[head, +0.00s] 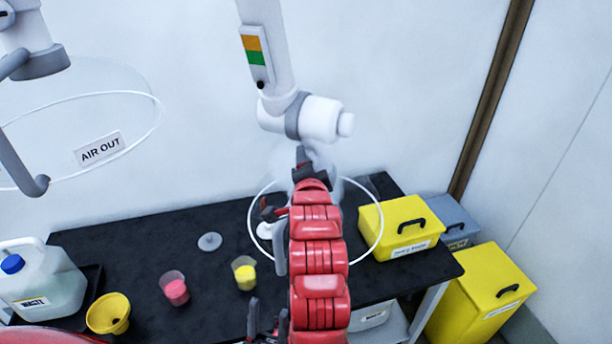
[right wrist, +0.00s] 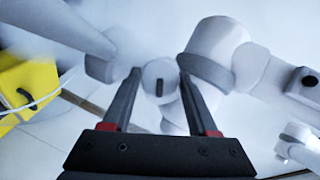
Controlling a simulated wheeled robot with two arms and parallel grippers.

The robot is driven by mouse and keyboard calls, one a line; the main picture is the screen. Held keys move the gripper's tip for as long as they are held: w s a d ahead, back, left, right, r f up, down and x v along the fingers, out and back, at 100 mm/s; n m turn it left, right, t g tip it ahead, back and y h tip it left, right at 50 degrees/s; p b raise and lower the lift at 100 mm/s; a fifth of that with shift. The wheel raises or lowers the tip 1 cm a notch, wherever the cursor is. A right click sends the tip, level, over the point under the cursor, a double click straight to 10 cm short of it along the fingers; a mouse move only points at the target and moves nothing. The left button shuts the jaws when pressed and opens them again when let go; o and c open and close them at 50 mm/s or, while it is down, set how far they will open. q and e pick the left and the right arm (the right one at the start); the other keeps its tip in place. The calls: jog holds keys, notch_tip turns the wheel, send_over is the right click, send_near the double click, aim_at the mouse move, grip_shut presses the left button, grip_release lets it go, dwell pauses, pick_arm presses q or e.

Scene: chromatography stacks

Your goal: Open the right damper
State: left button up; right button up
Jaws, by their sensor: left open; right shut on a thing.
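The right extraction arm (head: 310,118), with an orange and green label, hangs above the table. Its joint also shows in the right wrist view (right wrist: 215,60). My right gripper (right wrist: 159,69) is shut on the right damper knob (right wrist: 160,80), a round pale end with a dark slot, seen between its fingers. In the head view my red right arm reaches up to just below the joint and hides the grip there.
A clear hood with an AIR OUT sign (head: 100,148) hangs at left. The black table (head: 135,260) holds a waste jug (head: 42,285), a yellow funnel (head: 108,314), red (head: 174,288) and yellow (head: 244,273) cups, and a yellow box (head: 400,228). Yellow bin (head: 480,295) stands right.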

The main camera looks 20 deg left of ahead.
jog(key=n+h+b, duration=0.1)
jog(key=n+b, duration=0.1)
jog(key=n+g+h+b, duration=0.1)
jog(key=b, duration=0.2)
jog(key=shift+a+n+g, duration=0.15)
jog(key=shift+n+g, duration=0.15)
jog(key=shift+n, duration=0.1)
jog(key=shift+r+n+h+b, duration=0.1)
jog(key=shift+n+h+b, duration=0.55)
jog(key=shift+b, duration=0.3)
jog(key=shift+a+n+g+h+b, duration=0.1)
jog(key=shift+n+g+h+b, duration=0.3)
jog(key=shift+n+h+b, duration=0.4)
jog(key=shift+w+a+r+n+h+b, duration=0.1)
jog(key=shift+n+h+b, duration=0.15)
jog(key=shift+n+h, duration=0.25)
jog(key=shift+r+n+h+b, duration=0.1)
jog(key=shift+n+h+b, duration=0.15)
jog(key=shift+n+h, duration=0.2)
jog(key=o, duration=1.3)
jog(key=shift+o, duration=0.2)
